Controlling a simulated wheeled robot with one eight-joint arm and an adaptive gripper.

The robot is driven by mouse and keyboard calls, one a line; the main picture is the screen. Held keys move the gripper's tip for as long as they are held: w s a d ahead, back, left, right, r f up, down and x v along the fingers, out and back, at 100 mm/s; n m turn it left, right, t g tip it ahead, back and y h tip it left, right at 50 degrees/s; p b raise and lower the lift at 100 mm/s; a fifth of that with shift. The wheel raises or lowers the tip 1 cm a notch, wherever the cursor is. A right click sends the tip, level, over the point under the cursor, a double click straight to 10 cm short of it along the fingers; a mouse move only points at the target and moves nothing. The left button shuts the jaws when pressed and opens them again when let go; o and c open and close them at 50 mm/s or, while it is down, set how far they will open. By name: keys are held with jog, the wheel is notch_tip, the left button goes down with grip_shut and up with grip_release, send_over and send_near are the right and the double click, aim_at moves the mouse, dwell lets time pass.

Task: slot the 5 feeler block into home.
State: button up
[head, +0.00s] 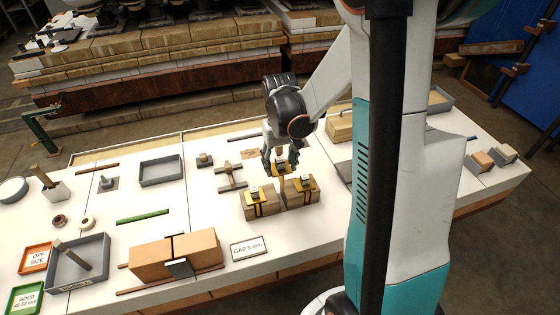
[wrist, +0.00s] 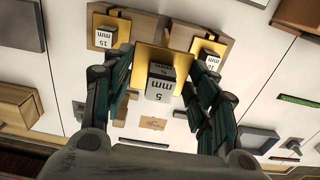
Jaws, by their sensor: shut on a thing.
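My gripper (head: 272,162) is shut on the 5 feeler block (wrist: 160,84), a small grey block marked "5 mm" with a gold plate. In the wrist view the fingers (wrist: 158,92) grip it from both sides. In the head view it (head: 281,169) is just above or behind the wooden rack (head: 281,207). The rack bears a 15 mm block (wrist: 104,33) and a second gold-plated block (wrist: 208,47), with a space between them. The held block hides the middle of the rack in the wrist view, so I cannot tell which place is home.
A "GAP 5 mm" sign (head: 249,248) and clamped tan blocks (head: 175,256) stand in front of the rack. A metal cross-shaped fixture (head: 230,176) is to its left. Grey trays (head: 161,171) and a green strip (head: 143,216) lie further left. White tabletop is clear between them.

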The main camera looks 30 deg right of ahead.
aim_at(280, 170)
jog(key=shift+f+b, duration=1.25)
jog(key=shift+f, duration=0.55)
jog(key=shift+f+b, duration=3.1)
jog(key=shift+f, duration=0.35)
dwell(0.4)
jog(key=o, duration=1)
notch_tip(280, 170, up, 12)
dwell(0.5)
